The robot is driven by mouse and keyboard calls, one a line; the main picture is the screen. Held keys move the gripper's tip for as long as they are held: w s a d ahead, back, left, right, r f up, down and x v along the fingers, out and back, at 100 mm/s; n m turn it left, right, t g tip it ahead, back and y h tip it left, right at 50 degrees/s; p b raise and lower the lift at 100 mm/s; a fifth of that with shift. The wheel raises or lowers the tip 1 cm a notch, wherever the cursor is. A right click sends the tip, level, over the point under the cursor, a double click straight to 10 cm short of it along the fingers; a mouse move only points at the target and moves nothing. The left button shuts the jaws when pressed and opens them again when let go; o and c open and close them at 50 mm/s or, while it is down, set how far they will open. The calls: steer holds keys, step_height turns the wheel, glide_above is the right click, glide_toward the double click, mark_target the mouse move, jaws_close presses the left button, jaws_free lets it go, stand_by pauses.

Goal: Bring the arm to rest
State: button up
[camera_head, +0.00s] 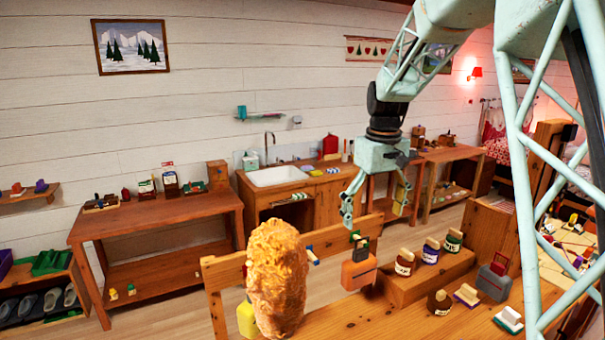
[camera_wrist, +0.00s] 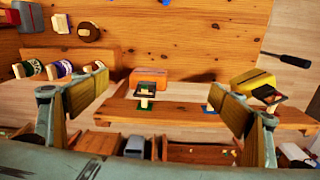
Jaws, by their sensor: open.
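My gripper (camera_head: 374,207) hangs from the arm with its fingers pointing down, over the back of the wooden bench in the head view. It is open, with a wide gap between the two fingers. In the wrist view the gripper (camera_wrist: 160,102) shows its padded fingers far apart at left and right, with nothing held between them. Below the gap lie the bench's back rail (camera_wrist: 180,112) and an orange box with a dark handle (camera_wrist: 143,76). The orange box also shows in the head view (camera_head: 358,272), below the gripper and apart from it.
Several jars (camera_head: 404,262) stand on a wooden step right of the gripper. A shaggy orange-brown object (camera_head: 276,280) rises at the front. A sink counter (camera_head: 300,207) and a side table (camera_head: 150,215) stand along the wall. A dark-handled tool (camera_wrist: 287,60) lies at right in the wrist view.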

steer(key=s+r+m+t+b, duration=0.15)
steer(key=s+r, duration=0.35)
steer(key=s, duration=0.8)
steer(key=s+r+m+b, duration=0.15)
steer(key=s+r, duration=0.25)
steer(key=s, duration=0.9)
steer(key=s+f+t+b, duration=0.1)
steer(key=s+f+b, duration=0.1)
steer(key=s, duration=1.1)
steer(key=s+f+m+b, duration=0.1)
steer(key=s+f, duration=0.4)
steer(key=s, duration=0.8)
steer(key=shift+d+t+b, duration=0.3)
steer(key=shift+t+b, duration=0.05)
steer(key=shift+b, duration=0.55)
steer(key=shift+d, duration=0.1)
